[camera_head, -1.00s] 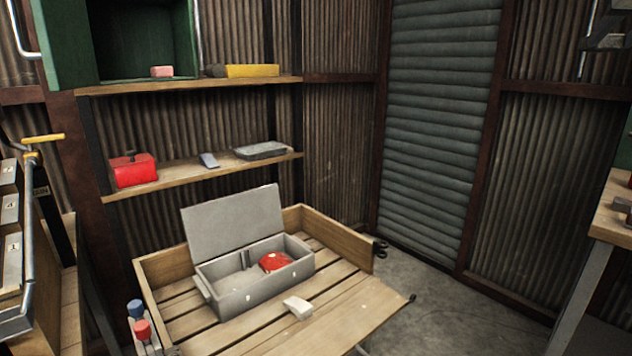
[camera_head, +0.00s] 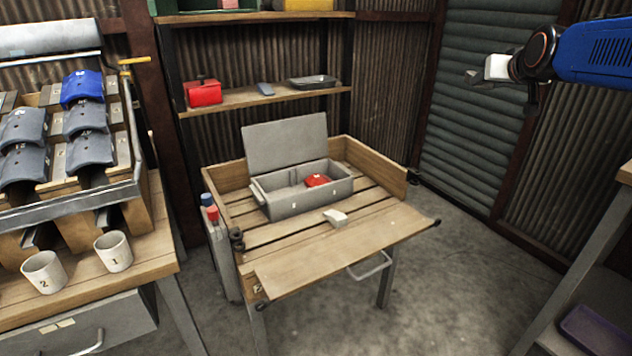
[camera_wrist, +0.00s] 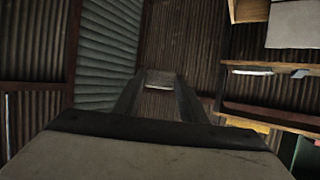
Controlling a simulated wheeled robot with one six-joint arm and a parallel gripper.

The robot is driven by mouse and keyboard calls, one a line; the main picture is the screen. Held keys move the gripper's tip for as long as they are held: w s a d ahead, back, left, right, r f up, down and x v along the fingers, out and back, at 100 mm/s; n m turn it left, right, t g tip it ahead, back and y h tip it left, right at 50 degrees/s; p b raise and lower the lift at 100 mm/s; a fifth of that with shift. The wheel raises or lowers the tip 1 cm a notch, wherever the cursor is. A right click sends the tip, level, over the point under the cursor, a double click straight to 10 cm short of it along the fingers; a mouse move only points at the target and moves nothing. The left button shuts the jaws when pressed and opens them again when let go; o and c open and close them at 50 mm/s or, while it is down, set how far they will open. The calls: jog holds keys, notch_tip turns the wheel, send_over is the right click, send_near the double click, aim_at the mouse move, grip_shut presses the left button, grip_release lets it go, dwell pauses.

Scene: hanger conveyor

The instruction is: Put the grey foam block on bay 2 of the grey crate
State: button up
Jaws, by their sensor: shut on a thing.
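The grey crate (camera_head: 312,200) stands on the slatted wooden table with its lid (camera_head: 285,145) raised at the back. A red piece (camera_head: 317,180) sits in its right part; the left part looks empty. Small pale labels on its front are too small to read, so I cannot tell which bay is 2. My gripper (camera_head: 474,78) is raised at the upper right, well away from the crate. In the wrist view its fingers (camera_wrist: 158,88) are shut on a small grey piece, the grey foam block (camera_wrist: 160,78). Most of the block is hidden by the fingers.
A small white block (camera_head: 335,217) lies on the table in front of the crate. The table has raised wooden sides (camera_head: 378,168). A workbench at left holds two mugs (camera_head: 114,251) and a rack of curved pieces.

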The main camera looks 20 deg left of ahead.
jog(key=s+a+f+n+y, duration=0.2)
jog(key=a+f, duration=0.9)
jog(key=a, duration=0.5)
jog(key=n+g+y, duration=0.4)
jog(key=n+y, duration=0.1)
jog(key=n, duration=0.1)
send_over(300, 243)
notch_tip(300, 243, down, 27)
jog(key=shift+s+d+f, duration=0.1)
jog(key=shift+f, duration=2.45)
jog(key=shift+f, duration=0.15)
jog(key=o, duration=1)
jog(key=v, duration=1.2)
jog(key=shift+d, duration=0.15)
